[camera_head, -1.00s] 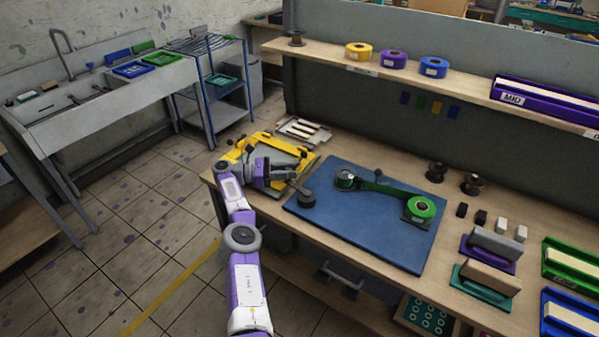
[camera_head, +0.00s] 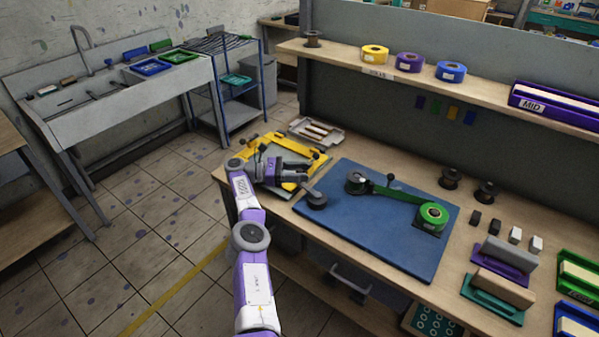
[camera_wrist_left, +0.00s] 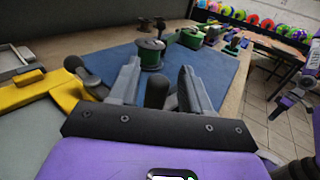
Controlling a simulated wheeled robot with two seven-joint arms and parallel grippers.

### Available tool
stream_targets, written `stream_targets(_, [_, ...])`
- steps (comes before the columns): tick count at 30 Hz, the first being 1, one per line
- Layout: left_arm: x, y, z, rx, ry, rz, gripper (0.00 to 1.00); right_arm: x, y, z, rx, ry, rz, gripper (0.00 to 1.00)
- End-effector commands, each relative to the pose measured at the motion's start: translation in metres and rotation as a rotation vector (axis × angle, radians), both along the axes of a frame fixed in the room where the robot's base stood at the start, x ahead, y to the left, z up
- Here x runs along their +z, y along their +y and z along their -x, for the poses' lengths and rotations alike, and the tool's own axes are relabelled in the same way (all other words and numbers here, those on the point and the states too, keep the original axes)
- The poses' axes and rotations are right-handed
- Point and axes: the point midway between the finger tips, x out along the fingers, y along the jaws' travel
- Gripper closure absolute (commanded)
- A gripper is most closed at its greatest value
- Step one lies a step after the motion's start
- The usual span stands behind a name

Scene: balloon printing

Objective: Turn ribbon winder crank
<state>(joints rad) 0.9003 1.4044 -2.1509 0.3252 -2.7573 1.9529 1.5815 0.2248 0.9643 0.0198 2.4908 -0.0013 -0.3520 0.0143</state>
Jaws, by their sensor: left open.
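The ribbon winder has a green bar (camera_head: 392,192) on a blue mat (camera_head: 380,243). A dark spool (camera_head: 355,183) is at its left end and a green ribbon roll (camera_head: 433,214) at its right end. A dark round knob (camera_head: 316,200), seemingly the crank handle, stands left of the spool. My left gripper (camera_head: 309,181) is open beside this knob, pointing right. In the left wrist view, a dark rounded knob (camera_wrist_left: 157,92) shows between the two fingers, with visible gaps on both sides. The spool (camera_wrist_left: 150,54) is just beyond it.
A yellow frame (camera_head: 314,154) lies left of the mat, close under my left arm. A pale tray (camera_head: 327,137) is behind it. Dark spools (camera_head: 450,178) and small blocks stand right of the mat. A shelf (camera_head: 345,55) with ribbon rolls runs above.

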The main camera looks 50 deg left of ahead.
Motion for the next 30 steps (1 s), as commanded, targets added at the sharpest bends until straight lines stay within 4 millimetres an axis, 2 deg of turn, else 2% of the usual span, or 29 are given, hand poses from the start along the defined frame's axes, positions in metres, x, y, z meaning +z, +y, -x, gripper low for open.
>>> stream_targets(5, [0.022, 0.000, 0.000, 0.000, -0.003, -0.003, 0.52, 0.008, 0.000, 0.000, 0.000, 0.000, 0.000, 1.00])
stream_targets(12, [0.070, 0.000, 0.000, -0.001, -0.003, -0.003, 0.52, 0.019, 0.000, 0.000, 0.000, 0.000, 0.000, 1.00])
stream_targets(16, [0.089, 0.000, 0.000, -0.002, -0.002, -0.002, 0.52, 0.024, 0.000, 0.000, 0.000, 0.000, 0.000, 1.00])
stream_targets(21, [0.099, 0.000, 0.000, -0.001, 0.000, 0.000, 0.52, 0.027, 0.000, 0.000, 0.000, 0.000, 0.000, 1.00])
stream_targets(29, [0.100, -0.001, 0.000, -0.002, -0.001, 0.001, 0.52, 0.026, 0.000, 0.000, 0.000, 0.000, 0.000, 1.00])
stream_targets(30, [0.100, 0.000, 0.000, 0.000, -0.002, 0.001, 0.58, 0.026, 0.000, 0.000, 0.000, 0.000, 0.000, 1.00])
